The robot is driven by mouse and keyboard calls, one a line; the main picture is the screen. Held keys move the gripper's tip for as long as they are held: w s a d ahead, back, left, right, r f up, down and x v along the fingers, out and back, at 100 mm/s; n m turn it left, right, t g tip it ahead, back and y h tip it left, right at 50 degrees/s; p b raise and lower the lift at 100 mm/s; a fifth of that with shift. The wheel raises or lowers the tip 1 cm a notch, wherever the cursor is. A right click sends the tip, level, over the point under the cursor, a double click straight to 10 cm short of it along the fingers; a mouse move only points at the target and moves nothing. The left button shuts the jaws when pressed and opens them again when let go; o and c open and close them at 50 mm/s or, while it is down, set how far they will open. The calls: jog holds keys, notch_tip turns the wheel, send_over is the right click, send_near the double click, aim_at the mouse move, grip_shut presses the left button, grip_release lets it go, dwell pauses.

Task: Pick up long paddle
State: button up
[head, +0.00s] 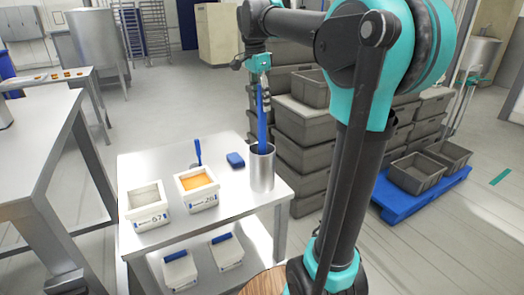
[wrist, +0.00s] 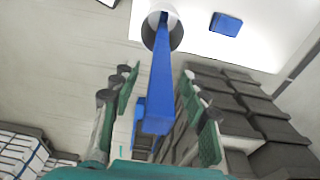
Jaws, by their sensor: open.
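The long paddle (head: 263,125) is blue and stands nearly upright in a steel cylinder (head: 262,172) at the table's right side. Its lower end is hidden inside the cylinder. In the wrist view the paddle (wrist: 159,85) runs from the cylinder's mouth (wrist: 150,35) down between my fingers. My gripper (head: 262,88) is above the cylinder, at the paddle's upper end. In the wrist view my gripper (wrist: 158,92) is open, with one finger on each side of the paddle and visible gaps between.
On the steel table (head: 150,240) are a blue block (head: 235,160), a small blue-handled tool (head: 198,152), an orange-filled tub (head: 198,190) and a pale-filled tub (head: 148,207). Stacked grey crates (head: 305,125) stand close behind the table. Two lidded tubs sit on the lower shelf.

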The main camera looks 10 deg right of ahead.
aim_at(261, 115)
jog(key=shift+w+d+f, duration=0.1)
jog(key=shift+d+f, duration=0.05)
jog(key=shift+f, duration=0.75)
jog(key=shift+d+f, duration=0.15)
jog(key=shift+f, duration=0.7)
grip_shut()
